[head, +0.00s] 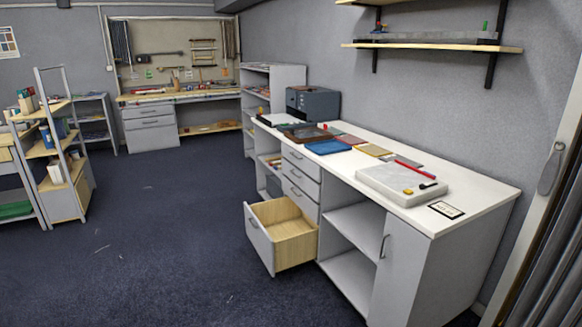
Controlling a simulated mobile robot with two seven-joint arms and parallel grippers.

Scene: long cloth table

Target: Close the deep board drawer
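The deep board drawer (259,239) is the bottom drawer of the white counter unit. It is pulled well out, and its pale wooden inside (284,219) looks empty. Its grey front faces left into the room. Two shallower drawers (301,173) above it are shut. Neither of my grippers shows in the head view.
The white counter (465,205) carries a grey slab (394,184), coloured boards (328,147) and a dark machine (313,104). Open shelves (352,240) and a cupboard door (398,270) are right of the drawer. The dark carpet (160,240) left of it is clear. A shelf rack (55,150) stands farther left.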

